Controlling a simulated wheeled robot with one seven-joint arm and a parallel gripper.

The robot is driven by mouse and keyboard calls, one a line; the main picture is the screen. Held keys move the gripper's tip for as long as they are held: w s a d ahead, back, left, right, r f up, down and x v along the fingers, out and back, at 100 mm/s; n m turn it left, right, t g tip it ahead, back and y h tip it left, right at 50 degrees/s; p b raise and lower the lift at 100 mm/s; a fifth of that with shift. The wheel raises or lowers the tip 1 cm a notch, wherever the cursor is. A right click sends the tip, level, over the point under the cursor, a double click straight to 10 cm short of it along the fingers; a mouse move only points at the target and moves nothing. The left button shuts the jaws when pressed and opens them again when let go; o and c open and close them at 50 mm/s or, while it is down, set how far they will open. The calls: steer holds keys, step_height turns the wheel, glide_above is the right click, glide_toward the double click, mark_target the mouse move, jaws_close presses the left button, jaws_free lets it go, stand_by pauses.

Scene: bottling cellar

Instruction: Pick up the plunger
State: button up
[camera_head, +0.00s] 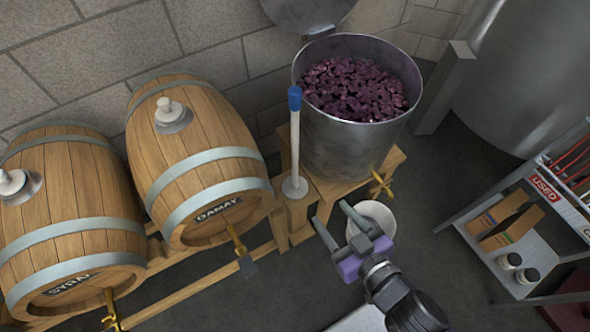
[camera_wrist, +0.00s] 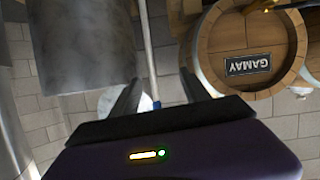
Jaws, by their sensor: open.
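The plunger (camera_head: 295,140) is a pale upright pole with a blue top and a small disc foot. It stands in front of the steel vat, its foot at the front-left corner of the vat's wooden stand. My gripper (camera_head: 332,215) is open and empty, lower and to the right of the plunger's foot in the head view, apart from it. In the wrist view, which is upside down, the plunger's pole (camera_wrist: 149,50) runs down between the two spread fingers (camera_wrist: 160,76).
The steel vat (camera_head: 345,145) of grapes stands close behind. The Gamay barrel (camera_head: 190,150) and Syraz-like-labelled barrel (camera_head: 75,205) lie left on a wooden rack. A white bucket (camera_head: 380,215) sits beside my gripper. A shelf cart (camera_head: 530,265) is at right; open floor lies between.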

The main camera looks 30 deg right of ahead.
steer(key=w+d+r+m+h, duration=0.2)
steer(key=w+h, duration=0.1)
steer(key=w, duration=0.8)
steer(key=m+t+h+p, duration=0.1)
steer(key=m+t+h, duration=0.1)
steer(key=m+h, duration=0.25)
glide_toward(294, 90)
steer(key=shift+n, duration=0.35)
steer(key=w+f, duration=0.1)
steer(key=w+d+f, duration=0.1)
steer(key=w, duration=0.1)
steer(key=w+d+f, duration=0.1)
steer(key=shift+w+d, duration=0.2)
steer(key=shift+w, duration=0.2)
steer(key=p+x, duration=0.1)
steer(key=x, duration=0.1)
steer(key=p+x, duration=0.1)
steer(key=x, duration=0.1)
steer(key=r+p+x, duration=0.1)
steer(key=x, duration=0.1)
steer(key=shift+w+d, duration=0.2)
steer(key=shift+w, duration=0.05)
steer(key=shift+w+d+f, duration=0.2)
steer(key=shift+w+d, duration=0.05)
steer(key=shift+w, duration=0.25)
jaws_close()
